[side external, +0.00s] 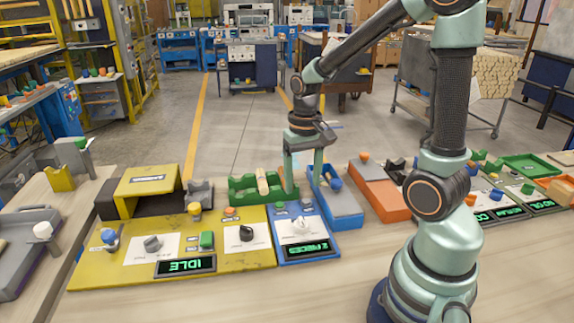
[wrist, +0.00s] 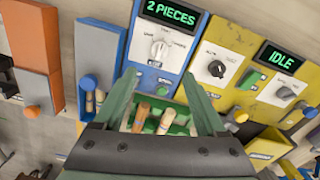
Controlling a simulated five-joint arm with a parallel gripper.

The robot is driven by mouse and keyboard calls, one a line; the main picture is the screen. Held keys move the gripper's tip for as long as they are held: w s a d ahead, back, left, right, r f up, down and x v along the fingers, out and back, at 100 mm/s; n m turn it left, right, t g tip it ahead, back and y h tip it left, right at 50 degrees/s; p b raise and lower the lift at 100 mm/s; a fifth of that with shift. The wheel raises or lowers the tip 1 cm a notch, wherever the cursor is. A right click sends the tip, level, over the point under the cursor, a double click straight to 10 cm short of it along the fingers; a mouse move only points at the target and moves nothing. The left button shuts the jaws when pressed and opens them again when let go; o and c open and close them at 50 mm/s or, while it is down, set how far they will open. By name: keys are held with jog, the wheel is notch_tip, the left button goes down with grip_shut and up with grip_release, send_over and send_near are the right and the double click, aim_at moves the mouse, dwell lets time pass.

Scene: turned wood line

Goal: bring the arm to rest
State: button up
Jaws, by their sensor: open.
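My gripper (side external: 303,178) hangs pointing down, its two green fingers apart, at the right end of a green tray (side external: 240,196) behind the blue panel. In the wrist view my gripper (wrist: 159,76) is open with nothing between its fingertips. Turned wooden pieces (wrist: 165,121) lie in the green tray, partly hidden by my gripper; one piece (side external: 262,183) shows in the side view. The blue panel (side external: 313,223) has a white dial and a display (side external: 307,249) reading "2 PIECES".
A yellow panel (side external: 130,270) with knobs and a display (side external: 186,265) reading "IDLE" lies to the left. A yellow hood (side external: 147,180) stands behind it. A blue block (side external: 345,208) and an orange ramp (side external: 383,198) stand right of my gripper. The front bench is bare.

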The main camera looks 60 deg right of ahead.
jog(key=s+a+r+n+t, duration=0.2)
jog(key=a+r+n+t, duration=0.3)
jog(key=a+r, duration=0.4)
notch_tip(320, 180, up, 2)
jog(key=shift+s+a+r+n+t, duration=0.1)
jog(key=shift+s+a+n+t, duration=0.25)
jog(key=shift+n, duration=0.35)
jog(key=shift+w, duration=0.1)
